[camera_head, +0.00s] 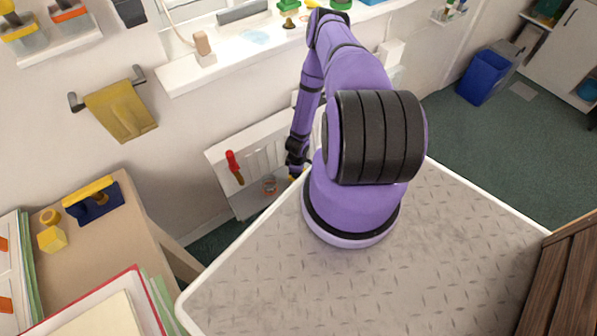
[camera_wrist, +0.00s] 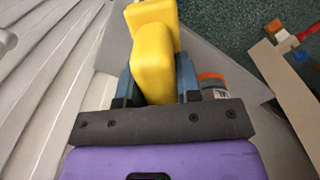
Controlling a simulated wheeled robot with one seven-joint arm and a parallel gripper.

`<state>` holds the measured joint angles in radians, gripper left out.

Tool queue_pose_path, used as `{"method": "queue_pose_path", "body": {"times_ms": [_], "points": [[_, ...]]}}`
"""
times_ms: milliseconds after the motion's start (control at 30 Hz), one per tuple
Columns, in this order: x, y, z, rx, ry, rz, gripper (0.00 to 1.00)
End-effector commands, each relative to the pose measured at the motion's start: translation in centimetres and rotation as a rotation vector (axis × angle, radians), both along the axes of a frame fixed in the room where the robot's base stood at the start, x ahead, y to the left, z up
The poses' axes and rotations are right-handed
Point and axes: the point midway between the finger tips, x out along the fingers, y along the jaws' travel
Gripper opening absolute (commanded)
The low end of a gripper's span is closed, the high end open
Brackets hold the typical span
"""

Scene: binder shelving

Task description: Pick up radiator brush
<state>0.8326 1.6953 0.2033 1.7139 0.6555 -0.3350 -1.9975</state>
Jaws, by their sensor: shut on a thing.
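A yellow block-like object (camera_wrist: 153,62), which looks like the radiator brush, sits between the two blue-grey fingers of my gripper (camera_wrist: 158,84) in the wrist view. The fingers are shut on it, one on each side. Its lower end is hidden behind the dark gripper bar, and no bristles show. In the head view my gripper (camera_head: 295,171) is low beside the white radiator (camera_head: 270,140), largely hidden by my arm and the platform edge.
A jar with an orange lid (camera_wrist: 213,84) stands close to the right finger. Radiator slats (camera_wrist: 50,65) lie close on the left. A red-handled tool (camera_head: 233,167) is by the radiator. A yellow cloth (camera_head: 121,110) hangs on a wall rail. Green floor lies beyond.

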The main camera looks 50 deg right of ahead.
Motion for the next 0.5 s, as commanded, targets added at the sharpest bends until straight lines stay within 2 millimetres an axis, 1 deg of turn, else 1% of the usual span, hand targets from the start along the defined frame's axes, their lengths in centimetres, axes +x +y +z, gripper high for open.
{"method": "queue_pose_path", "body": {"times_ms": [267,300,367,400,433,500], "points": [[0.08,-0.01,0.02,-0.001,0.0,-0.001,0.07],[0.07,-0.01,0.01,-0.001,0.0,-0.001,0.36],[0.07,-0.01,0.02,-0.001,0.0,-0.001,0.5],[0.07,-0.01,0.02,-0.001,0.0,-0.001,0.59],[0.07,-0.01,0.01,-0.001,0.0,-0.001,0.61],[0.08,0.01,0.01,-0.001,0.0,-0.001,0.61]]}}
